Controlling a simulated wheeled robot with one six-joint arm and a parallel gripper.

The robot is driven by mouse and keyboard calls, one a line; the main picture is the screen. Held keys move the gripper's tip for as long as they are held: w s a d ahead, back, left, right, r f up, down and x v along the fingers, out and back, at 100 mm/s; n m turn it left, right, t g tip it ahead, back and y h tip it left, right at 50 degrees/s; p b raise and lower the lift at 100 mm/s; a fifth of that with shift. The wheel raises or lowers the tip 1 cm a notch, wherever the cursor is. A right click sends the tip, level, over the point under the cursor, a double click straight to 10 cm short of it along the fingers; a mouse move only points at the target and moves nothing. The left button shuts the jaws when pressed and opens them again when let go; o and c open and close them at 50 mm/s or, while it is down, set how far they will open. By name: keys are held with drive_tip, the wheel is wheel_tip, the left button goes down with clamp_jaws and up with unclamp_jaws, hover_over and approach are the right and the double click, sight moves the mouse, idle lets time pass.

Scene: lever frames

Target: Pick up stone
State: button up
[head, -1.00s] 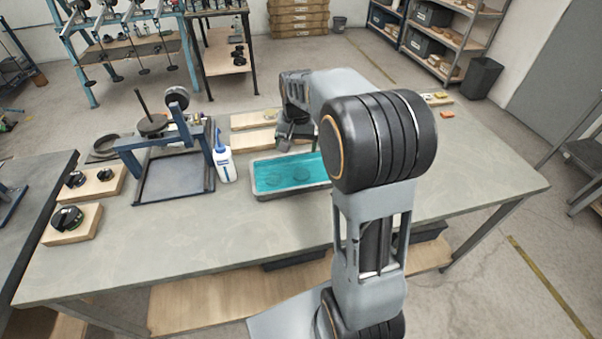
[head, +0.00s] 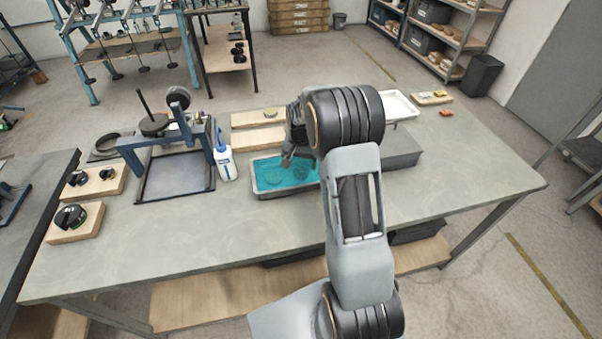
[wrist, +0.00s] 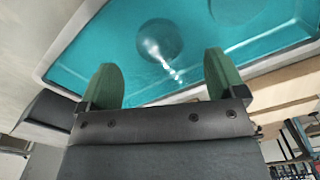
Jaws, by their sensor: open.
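A grey tray (head: 288,192) holds teal liquid and stands in the middle of the bench. Two round dark shapes lie under the liquid, one left (head: 274,176) and one right (head: 300,172). I cannot tell for sure which is the stone. In the wrist view one dark disc (wrist: 160,39) lies ahead of my fingertips, nearly centred, and a second (wrist: 237,8) is cut by the top edge. My gripper (wrist: 163,78) is open and empty, its two green fingers wide apart over the tray.
A white bottle (head: 225,163) stands just left of the tray, beside a blue frame (head: 172,140). Wooden boards (head: 257,138) lie behind the tray. A grey block (head: 402,152) and a white tray (head: 398,105) are to the right. The front of the bench is clear.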

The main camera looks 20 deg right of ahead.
sight(301, 173)
drive_tip(key=shift+d+f+p, duration=0.15)
drive_tip(key=shift+f+p, duration=0.5)
drive_tip(key=shift+f, duration=1.9)
drive_tip(key=shift+c, duration=0.3)
drive_tip(key=c, duration=1)
drive_tip(key=shift+r, duration=0.15)
